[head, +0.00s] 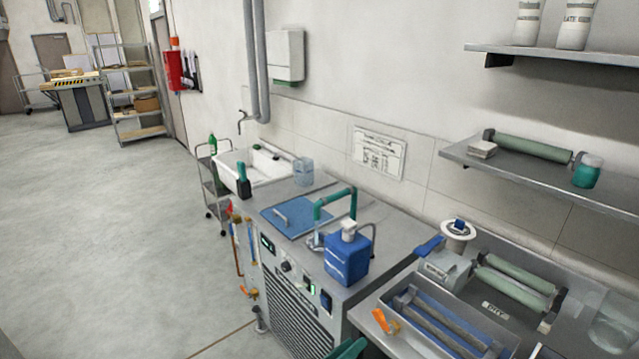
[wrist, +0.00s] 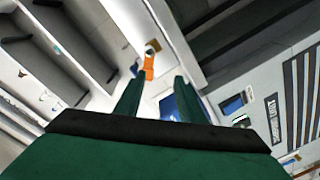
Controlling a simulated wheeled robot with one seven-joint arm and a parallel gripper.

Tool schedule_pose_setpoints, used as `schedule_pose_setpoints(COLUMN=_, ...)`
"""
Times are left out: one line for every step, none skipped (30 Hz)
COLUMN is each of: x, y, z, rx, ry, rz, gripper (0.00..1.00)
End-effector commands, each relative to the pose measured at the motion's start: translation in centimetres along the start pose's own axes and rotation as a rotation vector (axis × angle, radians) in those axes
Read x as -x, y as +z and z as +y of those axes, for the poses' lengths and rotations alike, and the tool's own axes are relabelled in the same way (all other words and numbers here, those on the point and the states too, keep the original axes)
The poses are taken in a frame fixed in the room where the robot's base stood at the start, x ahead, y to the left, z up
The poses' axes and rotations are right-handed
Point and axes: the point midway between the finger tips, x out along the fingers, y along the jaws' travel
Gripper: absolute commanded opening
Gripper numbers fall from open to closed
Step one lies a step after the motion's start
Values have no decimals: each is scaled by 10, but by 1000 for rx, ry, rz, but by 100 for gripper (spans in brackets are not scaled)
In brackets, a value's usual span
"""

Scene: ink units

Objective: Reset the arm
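My gripper (wrist: 158,82) shows in the wrist view as two dark green fingers rising from a wide green and black body. The fingers stand apart, with nothing held between them. Beyond the fingertips is an orange-handled tool (wrist: 149,65), apart from them. In the head view an orange tool (head: 385,321) lies on the near-left rim of a tray on the right-hand bench. A green piece at the bottom edge of the head view looks like part of my arm; the fingers cannot be made out there.
A grey machine (head: 300,310) carries a blue canister (head: 347,262) and a blue lid (head: 290,213). Right of it, a bench tray (head: 458,318) and green rollers (head: 515,284) stand below wall shelves (head: 540,180). A white sink (head: 250,170) is farther back. Open floor (head: 100,240) lies left.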

Motion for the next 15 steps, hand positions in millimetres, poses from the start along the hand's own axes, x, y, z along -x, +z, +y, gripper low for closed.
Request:
schedule_pose_setpoints(x=5, y=18, z=-9, rx=15, ry=-44, rz=7, gripper=36)
schedule_pose_setpoints(x=9, y=28, z=-15, rx=21, ry=-74, rz=15, gripper=36)
schedule_pose_setpoints(x=16, y=40, z=-23, rx=27, ry=-117, rz=27, gripper=36)
schedule_pose_setpoints(x=21, y=50, z=-30, rx=31, ry=-151, rz=35, gripper=36)
schedule_pose_setpoints(x=27, y=59, z=-35, rx=32, ry=-184, rz=44, gripper=36)
schedule_pose_setpoints(x=34, y=72, z=-41, rx=35, ry=-227, rz=55, gripper=36)
schedule_pose_setpoints(x=40, y=81, z=-46, rx=35, ry=-258, rz=62, gripper=36)
schedule_pose_setpoints(x=47, y=90, z=-49, rx=33, ry=-289, rz=70, gripper=36)
schedule_pose_setpoints(x=56, y=102, z=-54, rx=30, ry=-329, rz=78, gripper=36)
schedule_pose_setpoints(x=62, y=110, z=-56, rx=26, ry=-358, rz=85, gripper=36)
schedule_pose_setpoints(x=70, y=119, z=-59, rx=22, ry=-387, rz=91, gripper=36)
schedule_pose_setpoints(x=79, y=130, z=-61, rx=14, ry=-424, rz=99, gripper=36)
schedule_pose_setpoints(x=87, y=138, z=-62, rx=7, ry=-451, rz=104, gripper=36)
schedule_pose_setpoints(x=95, y=146, z=-62, rx=-1, ry=-478, rz=109, gripper=36)
schedule_pose_setpoints(x=105, y=156, z=-63, rx=-13, ry=-513, rz=116, gripper=36)
